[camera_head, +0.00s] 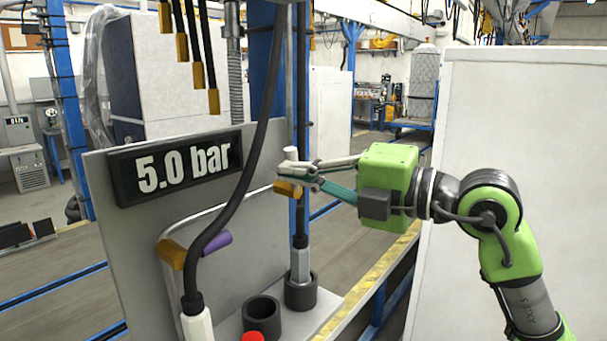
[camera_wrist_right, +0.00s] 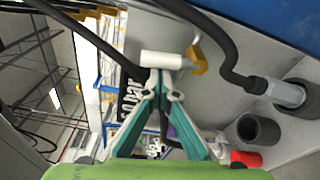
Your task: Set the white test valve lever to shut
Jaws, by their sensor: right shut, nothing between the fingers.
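The white test valve lever (camera_head: 291,154) shows as a short white handle just above my right gripper's fingertips in the head view. Its brass valve body (camera_head: 287,188) is partly hidden behind the fingers. In the wrist view the white handle (camera_wrist_right: 161,60) lies across the picture right at the fingertips, with the brass body (camera_wrist_right: 203,60) to its right. My right gripper (camera_head: 283,172) is shut and empty, close beside the lever; I cannot tell whether it touches it. It also shows in the wrist view (camera_wrist_right: 161,78). My left gripper is not in view.
A grey panel (camera_head: 122,240) carries a display (camera_head: 175,168) reading 5.0 bar. A purple lever (camera_head: 217,243) sits on another brass valve (camera_head: 172,253) lower left. A black hose (camera_head: 262,140) hangs in front of the panel. Dark sockets (camera_head: 262,312) and a red button (camera_head: 252,336) are below.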

